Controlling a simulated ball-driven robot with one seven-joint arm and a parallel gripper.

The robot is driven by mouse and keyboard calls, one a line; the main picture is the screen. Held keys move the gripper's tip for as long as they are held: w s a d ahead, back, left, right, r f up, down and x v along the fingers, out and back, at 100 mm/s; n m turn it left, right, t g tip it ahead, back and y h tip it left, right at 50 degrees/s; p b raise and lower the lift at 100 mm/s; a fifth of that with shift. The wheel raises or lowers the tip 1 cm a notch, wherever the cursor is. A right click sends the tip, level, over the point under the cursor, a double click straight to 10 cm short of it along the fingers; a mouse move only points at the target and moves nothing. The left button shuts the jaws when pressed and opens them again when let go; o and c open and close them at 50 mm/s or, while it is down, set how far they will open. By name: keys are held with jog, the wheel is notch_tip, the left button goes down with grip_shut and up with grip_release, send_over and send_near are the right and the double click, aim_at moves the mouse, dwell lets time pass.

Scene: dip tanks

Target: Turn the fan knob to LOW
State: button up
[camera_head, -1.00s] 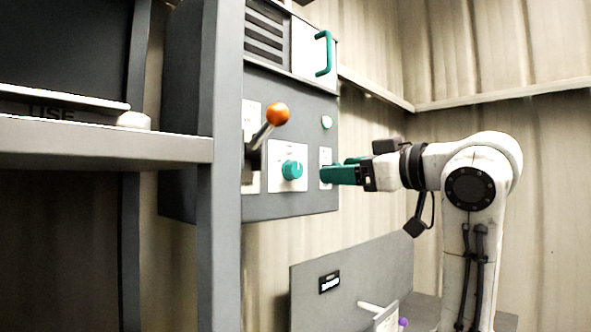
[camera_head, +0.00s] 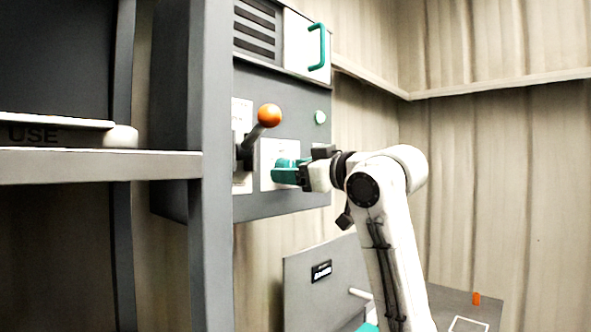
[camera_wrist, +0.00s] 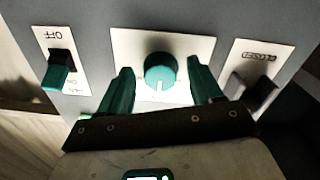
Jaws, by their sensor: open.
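The fan knob is a round teal knob (camera_wrist: 161,72) on a white plate (camera_wrist: 190,45) of the grey control box. A pale mark shows on the knob's near edge in the wrist view; the plate's small lettering is too blurred to read. My gripper (camera_wrist: 162,88) is open, with one teal finger on each side of the knob. The knob sits between the fingertips, with a visible gap on both sides. In the head view my gripper (camera_head: 275,172) reaches the plate and mostly hides the knob.
A lever with an orange ball (camera_head: 269,115) sticks out just left of my gripper. A teal-and-black switch marked OFF (camera_wrist: 58,70) and a plate marked CLOSED (camera_wrist: 252,60) flank the knob. A grey shelf post (camera_head: 210,230) stands left.

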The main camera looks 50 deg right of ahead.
jog(key=c, duration=1.1)
jog(key=shift+o, duration=0.2)
jog(key=shift+n, duration=0.3)
jog(key=n+b, duration=0.2)
jog(key=n, duration=0.3)
jog(key=n+b, duration=0.3)
jog(key=n, duration=0.3)
jog(key=shift+d+n, duration=0.2)
jog(key=shift+n, duration=0.1)
jog(key=shift+b, duration=0.3)
